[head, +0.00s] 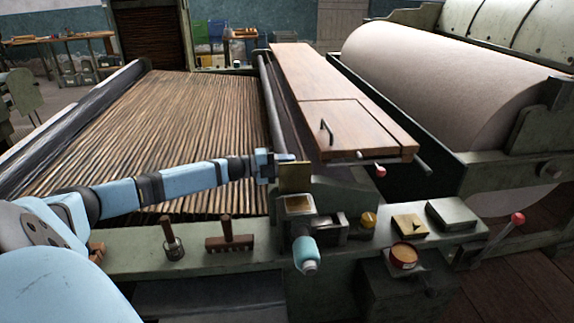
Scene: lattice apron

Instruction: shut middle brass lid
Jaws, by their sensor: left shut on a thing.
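A brass lid (295,179) stands raised, nearly upright, at the back edge of a small open box (299,203) on the green front ledge. My left gripper (284,160) reaches in from the left and is shut on the upper part of this lid. The gripper's fingers partly hide the lid's top edge. Its contact with the box's hinge is too small to make out. A flat brass-coloured piece (410,225) lies further right on the ledge. My right gripper is out of view.
A turquoise bottle-like object (305,251) sits in front of the box. A brush (229,236) and a dark-handled tool (172,240) stand left on the ledge. A round tin (404,256) and grey block (451,214) are right. A wooden board (340,95) with a handle rises behind.

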